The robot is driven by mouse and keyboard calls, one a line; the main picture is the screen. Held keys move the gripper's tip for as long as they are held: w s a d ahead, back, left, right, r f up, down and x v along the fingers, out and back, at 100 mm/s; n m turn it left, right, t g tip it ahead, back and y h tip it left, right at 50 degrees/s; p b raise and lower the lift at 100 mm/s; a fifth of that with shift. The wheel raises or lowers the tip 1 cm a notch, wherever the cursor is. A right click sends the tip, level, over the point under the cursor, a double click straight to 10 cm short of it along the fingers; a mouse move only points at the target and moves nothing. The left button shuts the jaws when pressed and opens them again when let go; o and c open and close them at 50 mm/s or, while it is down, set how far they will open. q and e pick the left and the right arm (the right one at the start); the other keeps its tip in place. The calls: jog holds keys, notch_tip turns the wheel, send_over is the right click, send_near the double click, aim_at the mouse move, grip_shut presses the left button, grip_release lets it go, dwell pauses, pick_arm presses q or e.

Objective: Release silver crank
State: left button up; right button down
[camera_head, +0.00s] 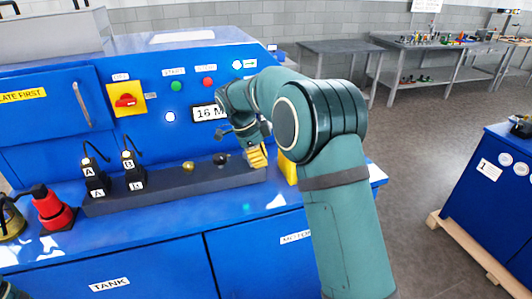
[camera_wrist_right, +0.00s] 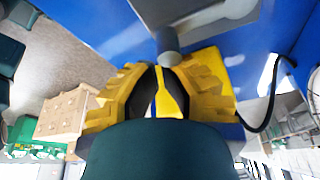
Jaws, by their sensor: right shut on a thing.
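My right gripper (camera_head: 257,156) is at the right end of the dark strip on the blue machine's front ledge, with its yellow fingertips pointing down. In the right wrist view, its ridged yellow fingers (camera_wrist_right: 160,82) close in around a grey, rounded piece (camera_wrist_right: 168,42), which looks like the silver crank. The fingers are shut on it, but the exact contact is hard to see. In the head view, the gripper and arm hide the crank. My left gripper does not show.
The dark strip (camera_head: 160,190) carries a dark knob (camera_head: 221,159), a brass knob (camera_head: 188,166) and two black plugs labelled A and B. A yellow block (camera_head: 288,168) stands just right of the gripper. A red fixture (camera_head: 52,208) stands at the left. Panel controls are behind.

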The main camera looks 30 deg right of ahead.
jog(key=a+m+p, duration=0.1)
jog(key=a+m+g+p, duration=0.1)
jog(key=m, duration=0.1)
jog(key=shift+w+a+r+m+y, duration=0.1)
jog(key=shift+a+m+y, duration=0.2)
jog(key=shift+y, duration=0.1)
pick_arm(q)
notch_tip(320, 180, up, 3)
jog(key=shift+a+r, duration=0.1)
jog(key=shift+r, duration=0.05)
pick_arm(e)
jog(key=shift+a, duration=0.3)
pick_arm(q)
jog(key=shift+p, duration=0.3)
pick_arm(e)
jog(key=shift+w+a, duration=0.1)
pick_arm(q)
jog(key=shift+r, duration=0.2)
